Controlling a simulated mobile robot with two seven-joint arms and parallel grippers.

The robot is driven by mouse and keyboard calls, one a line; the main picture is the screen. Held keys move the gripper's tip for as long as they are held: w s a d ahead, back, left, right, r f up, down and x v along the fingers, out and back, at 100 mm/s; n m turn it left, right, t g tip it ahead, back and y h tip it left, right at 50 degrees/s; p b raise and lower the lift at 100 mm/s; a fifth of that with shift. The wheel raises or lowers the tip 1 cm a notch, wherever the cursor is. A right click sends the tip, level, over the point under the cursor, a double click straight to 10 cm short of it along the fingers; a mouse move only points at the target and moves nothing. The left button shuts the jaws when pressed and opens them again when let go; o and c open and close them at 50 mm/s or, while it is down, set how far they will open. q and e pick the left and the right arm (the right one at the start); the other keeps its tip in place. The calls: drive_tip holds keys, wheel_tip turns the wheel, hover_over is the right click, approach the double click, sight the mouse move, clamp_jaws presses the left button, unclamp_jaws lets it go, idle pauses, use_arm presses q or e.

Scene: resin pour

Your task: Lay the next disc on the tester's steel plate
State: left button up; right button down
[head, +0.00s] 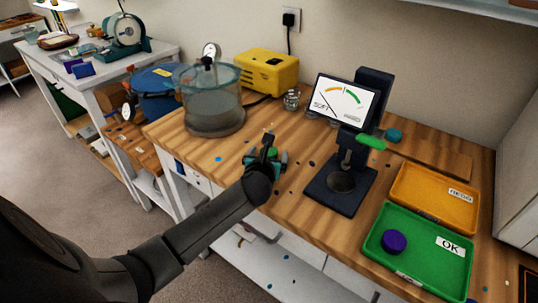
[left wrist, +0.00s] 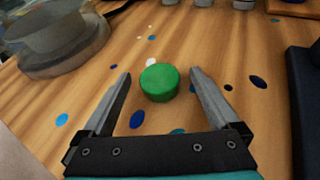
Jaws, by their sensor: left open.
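A green disc (left wrist: 159,82) lies on the wooden bench. In the left wrist view it sits between the tips of my left gripper (left wrist: 162,74), with a gap on each side. The gripper is open and low over the bench. In the head view the left gripper (head: 267,154) partly hides the green disc (head: 272,152). The tester (head: 345,100) stands to its right with a dial screen and a green lever (head: 371,142). Its round steel plate (head: 341,181) looks bare. A purple disc (head: 393,241) lies in the green OK tray (head: 440,272). My right gripper is out of view.
An orange tray (head: 430,200) stands behind the green one and looks empty. A clear-walled round chamber (head: 212,100) and a yellow machine (head: 266,72) stand at the back left. Flat coloured spots dot the bench.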

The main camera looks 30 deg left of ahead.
use_arm(q)
drive_tip(key=shift+c, duration=0.3)
clamp_jaws()
idle(0.4)
